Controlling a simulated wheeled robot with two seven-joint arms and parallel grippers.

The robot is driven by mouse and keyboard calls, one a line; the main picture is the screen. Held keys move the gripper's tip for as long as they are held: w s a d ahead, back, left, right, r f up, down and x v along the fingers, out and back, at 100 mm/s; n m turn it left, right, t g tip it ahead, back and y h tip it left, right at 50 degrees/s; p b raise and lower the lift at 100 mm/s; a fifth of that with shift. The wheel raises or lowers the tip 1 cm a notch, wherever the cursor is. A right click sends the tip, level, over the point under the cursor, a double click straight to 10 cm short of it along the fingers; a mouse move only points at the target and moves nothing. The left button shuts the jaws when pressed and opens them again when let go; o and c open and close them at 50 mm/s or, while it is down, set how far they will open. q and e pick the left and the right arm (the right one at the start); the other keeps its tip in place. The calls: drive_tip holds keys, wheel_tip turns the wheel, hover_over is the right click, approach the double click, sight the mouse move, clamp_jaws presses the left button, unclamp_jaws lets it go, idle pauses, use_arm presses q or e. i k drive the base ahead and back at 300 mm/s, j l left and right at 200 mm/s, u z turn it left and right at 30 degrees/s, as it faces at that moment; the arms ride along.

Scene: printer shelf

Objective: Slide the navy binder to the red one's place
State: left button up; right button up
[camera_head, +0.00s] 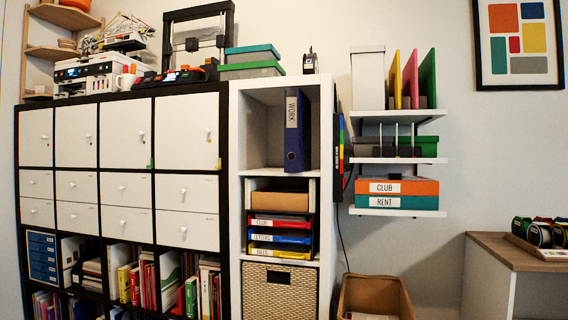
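The navy binder (292,140), labelled WORK on its spine, stands upright in the top compartment of the white shelf unit (234,180), toward the right wall. The space to its left in that compartment is empty. No red binder stands beside it. Several red spines (147,283) show among books or folders in the low cubbies at left; I cannot tell whether one is the red binder meant. Neither of my grippers is in view.
Below the compartment are a cardboard box (278,198), labelled trays (280,238) and a woven basket (270,298). Wall shelves (398,160) at right hold folders and boxes. A brown bin (375,293) stands on the floor. A wooden-topped desk (515,250) is far right.

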sight(297, 105)
drive_tip(key=i, duration=0.85)
drive_tip(key=i+j, duration=0.2)
drive_tip(key=j, duration=0.2)
drive_tip(key=i+j, duration=0.25)
drive_tip(key=j, duration=0.15)
drive_tip(key=i+j, duration=0.2)
drive_tip(key=j, duration=0.2)
